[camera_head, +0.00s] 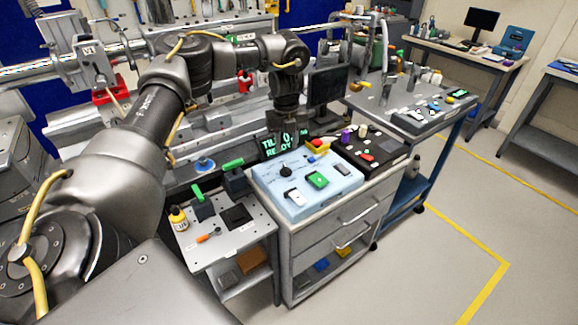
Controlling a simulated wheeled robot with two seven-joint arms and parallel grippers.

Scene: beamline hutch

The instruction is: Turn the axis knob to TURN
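The light-blue control box (262,186) sits on top of a grey drawer cabinet. A small black knob (284,171) is on its upper left face; its pointer is too small to read. My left gripper (288,138) hangs down from the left arm behind and above the knob, in front of the dark display (268,147) with green text. The text seems to read "TILT 0." and "READY", partly covered by the gripper. The gripper looks apart from the knob, and its finger gap is too small and dark to judge. My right gripper is not in view.
The box also bears a green button (318,180), a white rocker switch (292,197) and a red button (317,144). A black panel (377,158) stands to its right. A grey side table (228,243) with green-handled parts is at left. The floor at right is clear.

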